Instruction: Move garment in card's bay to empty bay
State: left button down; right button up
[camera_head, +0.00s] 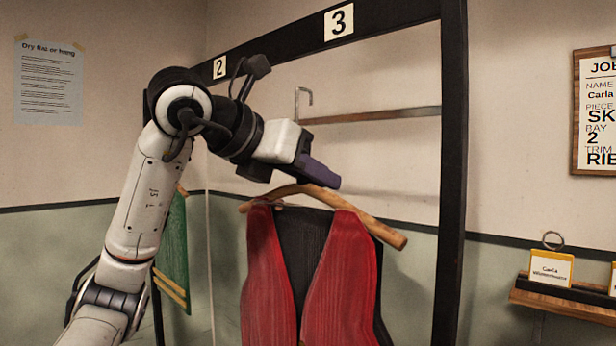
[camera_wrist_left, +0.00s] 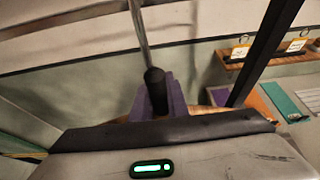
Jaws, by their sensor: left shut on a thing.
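My left gripper (camera_head: 322,178) has purple fingers and is shut on the upper part of a wooden hanger (camera_head: 375,227). A red and dark ribbed vest (camera_head: 268,270) hangs from this hanger, in front of the bay signed 3 (camera_head: 339,21). A metal hook (camera_head: 303,93) rises above the gripper near the rail; I cannot tell if it touches. In the left wrist view a metal rod runs down to a black end (camera_wrist_left: 156,90) at the purple fingers. A green garment (camera_head: 173,255) with yellow stripes hangs at left, below sign 2 (camera_head: 220,67). The job card (camera_head: 594,110) reads Carla, bay 2.
A wooden rail (camera_head: 370,115) crosses bay 3. A black post (camera_head: 452,180) stands right of it, under a black top beam (camera_head: 285,42). A small shelf (camera_head: 560,303) with name tags (camera_head: 551,268) is at right. A notice (camera_head: 48,82) is on the left wall.

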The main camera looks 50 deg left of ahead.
pick_arm(q)
jog(key=r+x, duration=0.1)
jog(key=x, duration=0.8)
jog(key=shift+w+r, duration=0.25)
jog(key=shift+w, duration=0.25)
dwell(0.4)
jog(key=c, duration=1.6)
grip_release()
jog(key=shift+c, duration=0.2)
jog(key=a+v, duration=0.1)
jog(key=v, duration=0.9)
jog(key=shift+d, duration=0.45)
